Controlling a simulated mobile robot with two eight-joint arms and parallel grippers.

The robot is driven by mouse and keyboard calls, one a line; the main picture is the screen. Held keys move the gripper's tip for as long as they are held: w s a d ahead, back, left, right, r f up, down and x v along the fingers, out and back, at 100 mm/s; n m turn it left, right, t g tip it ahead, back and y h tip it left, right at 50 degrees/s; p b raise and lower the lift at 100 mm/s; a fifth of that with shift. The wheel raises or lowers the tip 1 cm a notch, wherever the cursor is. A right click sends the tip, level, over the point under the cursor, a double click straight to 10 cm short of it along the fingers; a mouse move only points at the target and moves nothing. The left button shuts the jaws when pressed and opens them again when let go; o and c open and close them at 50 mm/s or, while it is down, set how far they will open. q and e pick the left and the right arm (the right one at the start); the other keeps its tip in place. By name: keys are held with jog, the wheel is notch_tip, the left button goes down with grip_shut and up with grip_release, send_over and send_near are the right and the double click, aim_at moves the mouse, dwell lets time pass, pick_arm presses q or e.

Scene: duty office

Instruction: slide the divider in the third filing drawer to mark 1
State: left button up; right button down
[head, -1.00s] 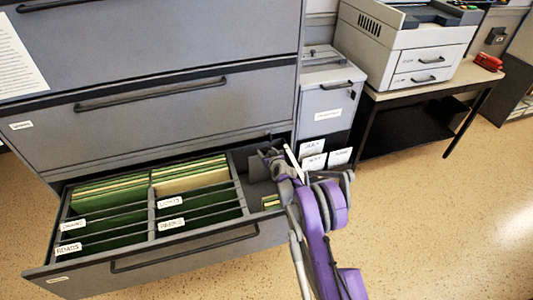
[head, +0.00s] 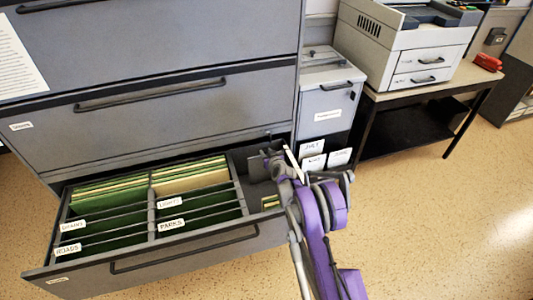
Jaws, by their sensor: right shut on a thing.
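The third filing drawer (head: 190,258) is pulled out of the grey cabinet at the lower left. Green folders fill its left and middle sections, with white labels, two of them reading ROADS and PARKS. My right gripper (head: 272,160) is inside the narrow right section of the drawer, near its back. It is shut on the divider, a grey plate (head: 258,168) mostly hidden behind the gripper and wrist. The marks along the drawer cannot be made out. My left gripper is not in view.
A small grey cabinet (head: 328,95) with white cards on its front stands right of the drawer. A printer (head: 405,50) and a red stapler (head: 488,62) are on a side table. The floor at the lower right is clear.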

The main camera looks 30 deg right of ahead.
jog(key=shift+s, duration=0.1)
dwell(0.8)
jog(key=s+a+p, duration=0.1)
jog(key=s+a, duration=0.1)
jog(key=s, duration=0.6)
jog(key=shift+s, duration=0.4)
jog(key=c, duration=0.6)
grip_release()
jog(key=shift+r, duration=0.1)
notch_tip(320, 180, up, 10)
jog(key=p, duration=0.2)
jog(key=shift+p, duration=0.35)
